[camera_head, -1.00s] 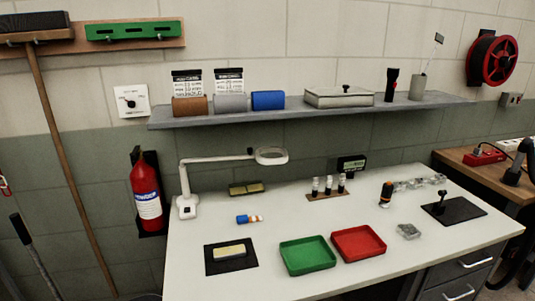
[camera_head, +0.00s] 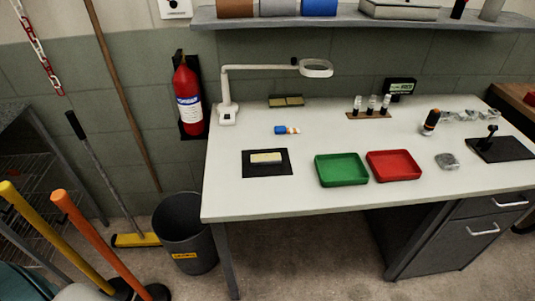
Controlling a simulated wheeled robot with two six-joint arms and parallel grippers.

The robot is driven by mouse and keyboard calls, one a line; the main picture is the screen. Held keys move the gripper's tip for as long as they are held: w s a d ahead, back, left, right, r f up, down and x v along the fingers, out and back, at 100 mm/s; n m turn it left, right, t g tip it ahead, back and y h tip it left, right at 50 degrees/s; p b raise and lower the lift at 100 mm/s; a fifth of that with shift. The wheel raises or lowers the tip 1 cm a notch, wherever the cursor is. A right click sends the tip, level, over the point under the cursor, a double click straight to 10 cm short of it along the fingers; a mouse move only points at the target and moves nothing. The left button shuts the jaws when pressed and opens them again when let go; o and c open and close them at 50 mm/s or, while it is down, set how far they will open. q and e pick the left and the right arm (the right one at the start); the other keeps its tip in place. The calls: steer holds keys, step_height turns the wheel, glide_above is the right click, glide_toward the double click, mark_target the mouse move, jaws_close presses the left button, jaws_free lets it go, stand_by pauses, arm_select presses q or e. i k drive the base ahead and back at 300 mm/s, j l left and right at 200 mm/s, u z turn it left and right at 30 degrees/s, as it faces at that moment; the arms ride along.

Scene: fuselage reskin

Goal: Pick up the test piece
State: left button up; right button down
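No object is labelled as the test piece, and I cannot tell for sure which one it is. A pale, flat rectangular block (camera_head: 266,158) lies on a black mat (camera_head: 283,171) at the left of the white workbench (camera_head: 310,207). A small blue, white and orange cylinder (camera_head: 286,130) lies behind it. A clear, greyish lump (camera_head: 447,161) lies right of the red tray (camera_head: 394,166). Neither of my grippers is in view.
A green tray (camera_head: 341,169) sits beside the red one. A magnifier lamp (camera_head: 228,110), a vial rack (camera_head: 369,115) and a black stand (camera_head: 490,143) are on the bench. A bin (camera_head: 185,232) and orange and yellow poles (camera_head: 95,240) stand left on the floor.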

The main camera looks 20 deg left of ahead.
mark_target(266, 159)
steer(key=l+u, duration=0.1)
steer(key=u, duration=0.35)
steer(key=i+l+u, duration=0.1)
steer(key=u, duration=0.35)
